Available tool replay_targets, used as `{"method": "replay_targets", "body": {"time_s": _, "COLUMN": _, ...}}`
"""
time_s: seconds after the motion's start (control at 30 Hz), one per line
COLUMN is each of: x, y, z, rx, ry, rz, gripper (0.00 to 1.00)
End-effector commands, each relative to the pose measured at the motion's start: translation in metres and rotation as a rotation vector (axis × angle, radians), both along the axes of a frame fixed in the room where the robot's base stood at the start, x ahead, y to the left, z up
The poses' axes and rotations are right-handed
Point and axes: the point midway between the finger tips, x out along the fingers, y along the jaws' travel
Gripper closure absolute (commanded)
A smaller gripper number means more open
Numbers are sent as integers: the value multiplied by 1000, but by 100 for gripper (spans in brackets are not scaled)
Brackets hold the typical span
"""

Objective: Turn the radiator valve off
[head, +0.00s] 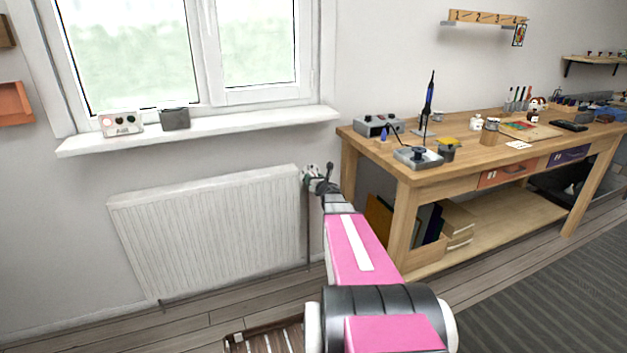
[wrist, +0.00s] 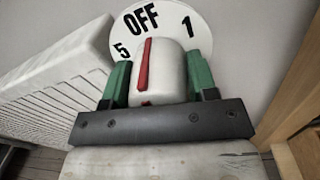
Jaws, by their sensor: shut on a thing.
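The radiator valve (wrist: 170,72) is a white rounded knob with a red pointer line, in front of a white dial plate (wrist: 186,42) in the wrist view. The plate reads OFF at the top, 5 at the left and 1 at the right. The red line runs up close beneath OFF. My gripper (wrist: 158,78) is shut on the knob, one green finger on each side. In the head view my gripper (head: 313,174) is at the upper right corner of the white radiator (head: 205,230). The knob is mostly hidden there by my gripper and arm.
A wooden workbench (head: 404,178) with tools stands close to the right of my arm. A window sill (head: 215,128) with a small panel (head: 121,124) and a grey box (head: 174,118) juts out above the radiator. Floor is clear before the radiator's left part.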

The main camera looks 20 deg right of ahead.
Motion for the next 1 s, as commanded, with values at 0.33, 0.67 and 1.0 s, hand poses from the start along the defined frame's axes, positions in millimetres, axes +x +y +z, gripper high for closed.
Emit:
{"method": "replay_targets", "body": {"time_s": 0.33, "x": -1, "y": 1, "z": -1, "rx": -12, "ry": 3, "rz": 1, "gripper": 71}}
{"method": "replay_targets", "body": {"time_s": 0.67, "x": -1, "y": 0, "z": -1, "rx": -10, "ry": 1, "rz": 0, "gripper": 22}}
{"method": "replay_targets", "body": {"time_s": 1.0, "x": -13, "y": -1, "z": 0, "rx": -8, "ry": 0, "rz": 0, "gripper": 22}}
